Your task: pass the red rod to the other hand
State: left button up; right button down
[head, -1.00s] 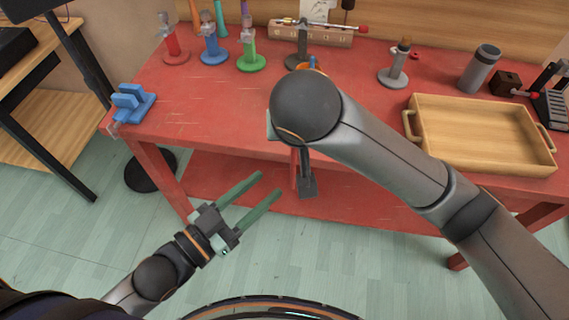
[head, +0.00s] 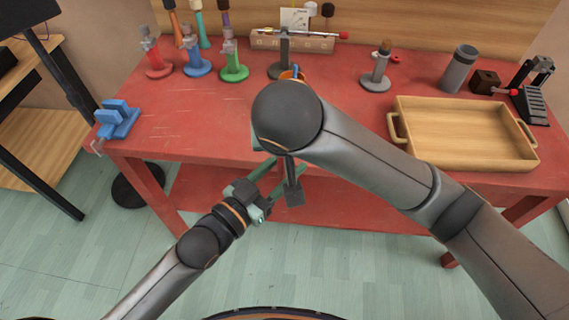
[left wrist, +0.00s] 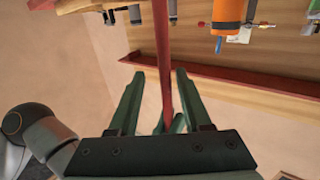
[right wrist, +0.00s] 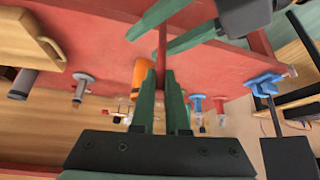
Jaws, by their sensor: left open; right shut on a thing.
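The red rod (left wrist: 164,60) stands between the two green fingers of my open left gripper (head: 288,168) in the left wrist view, with a gap on both sides. My right gripper (right wrist: 160,78) is shut on the red rod (right wrist: 162,45), which sticks out past its fingertips. In the right wrist view, the left fingers reach in around the rod's protruding part. In the head view, my right arm hides the right gripper and most of the rod. Both grippers are in front of the red table's near edge.
The red table (head: 190,120) holds a wooden tray (head: 460,163) at right, a grey cylinder (head: 459,68), and several coloured stands at the back left. A blue block-like holder (head: 117,119) is at the left corner. An orange container (right wrist: 139,75) is behind my right arm.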

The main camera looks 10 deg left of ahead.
pick_arm(q)
jog(key=shift+c, duration=0.3)
grip_shut()
jog(key=shift+s+d, duration=0.1)
pick_arm(e)
jog(key=c, duration=0.8)
grip_release()
jog(key=shift+c, duration=0.2)
